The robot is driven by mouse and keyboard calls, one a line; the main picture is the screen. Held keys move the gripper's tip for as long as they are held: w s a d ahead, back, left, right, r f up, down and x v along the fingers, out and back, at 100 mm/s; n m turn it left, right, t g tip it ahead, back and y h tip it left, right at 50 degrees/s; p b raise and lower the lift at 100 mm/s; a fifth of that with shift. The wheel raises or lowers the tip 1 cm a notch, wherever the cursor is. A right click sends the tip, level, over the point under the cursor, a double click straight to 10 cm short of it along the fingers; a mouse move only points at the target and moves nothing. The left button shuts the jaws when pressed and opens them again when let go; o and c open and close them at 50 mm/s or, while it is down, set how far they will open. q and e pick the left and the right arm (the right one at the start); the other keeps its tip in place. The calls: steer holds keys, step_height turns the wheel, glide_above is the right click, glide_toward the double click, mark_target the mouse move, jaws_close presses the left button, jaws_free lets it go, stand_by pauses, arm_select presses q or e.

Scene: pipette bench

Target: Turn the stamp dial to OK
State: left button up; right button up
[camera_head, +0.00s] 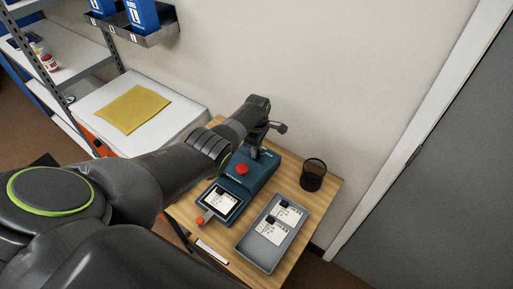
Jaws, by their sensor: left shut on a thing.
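A dark teal stamp device (258,177) stands on the small wooden table, with a red button (242,169) on top. A white card (221,201) lies in the frame at its front, and a red-knobbed lever (200,220) sticks out at the front left. My left gripper (257,146) is at the back top of the device, pointing down, shut on the stamp dial. The dial is mostly hidden by the fingers, and its setting cannot be read. My right gripper is not in view.
A grey tray (263,258) with printed cards is at the table's front right. A black mesh cup (313,175) stands at the right edge. A wall is close behind the table.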

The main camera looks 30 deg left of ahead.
arm_select(q)
steer(key=shift+w+a+r, duration=0.1)
steer(key=shift+r, duration=0.05)
stand_by(0.3)
steer(key=o, duration=0.9)
steer(key=shift+c, duration=0.2)
steer(key=shift+o, duration=0.6)
steer(key=shift+f, duration=0.2)
